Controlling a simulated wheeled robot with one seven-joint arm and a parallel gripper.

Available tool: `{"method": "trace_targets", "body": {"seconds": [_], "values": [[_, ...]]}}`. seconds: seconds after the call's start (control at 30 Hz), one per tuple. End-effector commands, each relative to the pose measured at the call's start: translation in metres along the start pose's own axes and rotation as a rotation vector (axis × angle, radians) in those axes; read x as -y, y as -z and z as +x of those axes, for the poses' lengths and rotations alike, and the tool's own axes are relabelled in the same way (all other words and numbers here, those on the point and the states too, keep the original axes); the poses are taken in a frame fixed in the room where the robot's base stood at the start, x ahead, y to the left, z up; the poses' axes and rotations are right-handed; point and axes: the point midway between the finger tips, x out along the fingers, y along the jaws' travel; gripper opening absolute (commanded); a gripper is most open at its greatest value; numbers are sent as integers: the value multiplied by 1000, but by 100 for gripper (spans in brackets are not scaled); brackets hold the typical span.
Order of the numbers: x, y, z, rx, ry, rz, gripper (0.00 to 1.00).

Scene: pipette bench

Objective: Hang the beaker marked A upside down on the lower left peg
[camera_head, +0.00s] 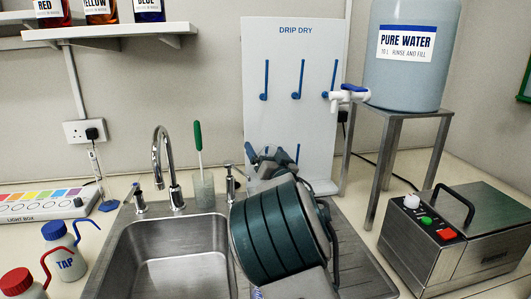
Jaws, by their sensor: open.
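The white DRIP DRY board (283,52) stands behind the sink with blue pegs. Its upper row shows a left peg (265,80), a middle peg (298,80) and a right peg partly behind a tap. In the lower row a peg (297,154) shows just past my arm; the lower left area is mostly covered by my arm. My gripper (268,157) is in front of the lower part of the board, small and partly hidden by my own wrist; it is open. I cannot make out a beaker marked A; it may be hidden behind my arm.
The steel sink (172,262) with its tall tap (160,150) is at left. A glass with a green-handled brush (199,140) stands behind it. The PURE WATER tank (412,60) on its stand (388,150) and a metal box (465,240) are at right. Wash bottles (68,255) stand at left.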

Motion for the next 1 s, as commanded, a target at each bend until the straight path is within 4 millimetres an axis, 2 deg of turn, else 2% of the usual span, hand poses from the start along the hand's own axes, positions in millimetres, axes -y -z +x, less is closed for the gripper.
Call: {"method": "trace_targets", "body": {"seconds": [1.0], "values": [[4, 17, -70, -1, -1, 1, 95]]}}
